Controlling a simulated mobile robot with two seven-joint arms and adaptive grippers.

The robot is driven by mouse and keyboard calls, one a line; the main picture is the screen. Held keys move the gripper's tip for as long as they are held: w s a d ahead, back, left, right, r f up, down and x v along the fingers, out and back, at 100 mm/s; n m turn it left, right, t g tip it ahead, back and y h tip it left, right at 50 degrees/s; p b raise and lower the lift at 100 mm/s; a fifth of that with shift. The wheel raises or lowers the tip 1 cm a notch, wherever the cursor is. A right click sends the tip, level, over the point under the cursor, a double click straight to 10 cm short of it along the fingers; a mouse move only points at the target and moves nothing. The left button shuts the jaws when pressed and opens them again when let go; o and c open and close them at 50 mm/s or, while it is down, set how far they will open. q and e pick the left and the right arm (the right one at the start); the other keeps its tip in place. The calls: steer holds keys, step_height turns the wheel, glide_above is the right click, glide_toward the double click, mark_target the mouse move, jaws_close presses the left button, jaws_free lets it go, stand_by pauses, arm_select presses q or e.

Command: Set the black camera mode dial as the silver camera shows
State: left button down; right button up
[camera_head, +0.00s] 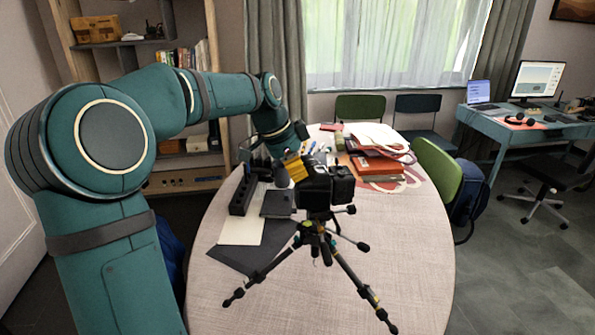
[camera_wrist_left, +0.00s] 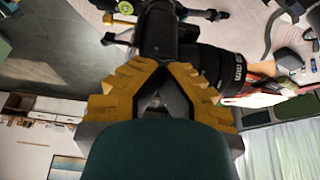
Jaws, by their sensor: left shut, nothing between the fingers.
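The black camera (camera_head: 342,186) stands upright on a black tripod (camera_head: 318,238) over the table in the head view. My left gripper (camera_head: 297,166), with yellow fingers, is at the camera's upper left side, very close to it. In the left wrist view the closed fingers (camera_wrist_left: 163,66) point at the black camera body (camera_wrist_left: 158,30), and the lens (camera_wrist_left: 220,70) is to their right. The fingers are shut with nothing between them. Whether they touch the camera I cannot tell. The mode dial and its setting cannot be made out. I cannot make out a silver camera. My right gripper is not in view.
The round table (camera_head: 405,255) holds a dark organiser (camera_head: 242,194), a black folder (camera_head: 277,204), papers and a stack of orange books (camera_head: 372,166) behind the camera. Tripod legs spread over the table front. Chairs stand behind; a desk (camera_head: 520,128) is at right.

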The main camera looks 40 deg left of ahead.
arm_select(q)
steer(key=shift+d, duration=0.1)
steer(key=shift+n+y, duration=0.3)
steer(key=shift+n, duration=0.4)
steer(key=c, duration=1.7)
jaws_free()
steer(key=o, duration=0.8)
steer(key=shift+w+f, duration=0.1)
steer(key=shift+w, duration=0.05)
steer(key=v, duration=1.2)
